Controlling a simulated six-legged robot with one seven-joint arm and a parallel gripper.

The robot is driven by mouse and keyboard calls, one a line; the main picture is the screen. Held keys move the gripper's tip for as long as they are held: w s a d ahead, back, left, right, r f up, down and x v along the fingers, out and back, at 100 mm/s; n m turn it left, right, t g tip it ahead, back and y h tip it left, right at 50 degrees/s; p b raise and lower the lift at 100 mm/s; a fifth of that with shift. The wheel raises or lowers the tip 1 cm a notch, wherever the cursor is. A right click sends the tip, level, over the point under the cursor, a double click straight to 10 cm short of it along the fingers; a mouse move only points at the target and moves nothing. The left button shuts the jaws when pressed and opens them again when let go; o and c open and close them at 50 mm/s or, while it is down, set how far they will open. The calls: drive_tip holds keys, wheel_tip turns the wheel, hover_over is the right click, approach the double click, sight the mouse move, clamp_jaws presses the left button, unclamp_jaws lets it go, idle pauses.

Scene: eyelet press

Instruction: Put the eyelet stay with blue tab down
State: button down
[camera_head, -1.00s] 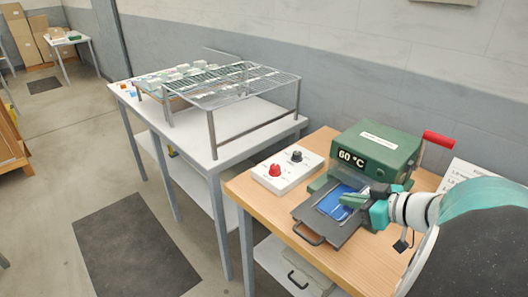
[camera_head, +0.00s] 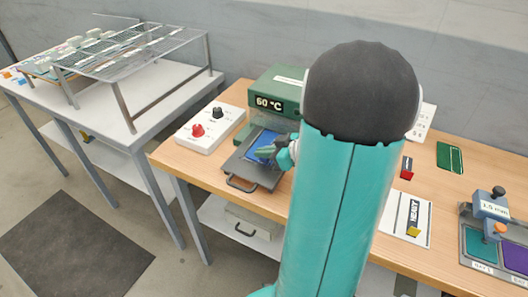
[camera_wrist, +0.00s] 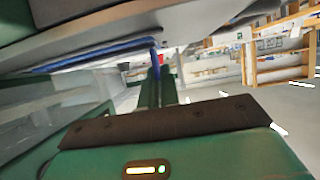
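My gripper (camera_head: 284,153) is low over the open plate (camera_head: 243,173) at the front of the green press (camera_head: 270,92). A blue patch (camera_head: 264,148) shows on the plate beside the green fingers. In the wrist view, the fingers (camera_wrist: 158,88) are close together, and a small blue piece (camera_wrist: 155,58) shows at their tips, near a long blue strip (camera_wrist: 95,53). I cannot tell whether this blue piece is the stay's tab or whether it is gripped. The stay's body is not clearly visible.
A control box (camera_head: 210,127) stands left of the press. On the right are a dark strip with a red tab (camera_head: 407,167), a green plate (camera_head: 450,157), a card (camera_head: 405,218) with a yellow-tabbed piece, and a clamp fixture (camera_head: 490,208). A wire rack (camera_head: 135,50) stands at the left.

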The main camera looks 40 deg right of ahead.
drive_tip(key=shift+f, duration=0.1)
drive_tip(key=c, duration=2)
unclamp_jaws()
drive_tip(key=o, duration=0.4)
drive_tip(key=shift+c, duration=0.2)
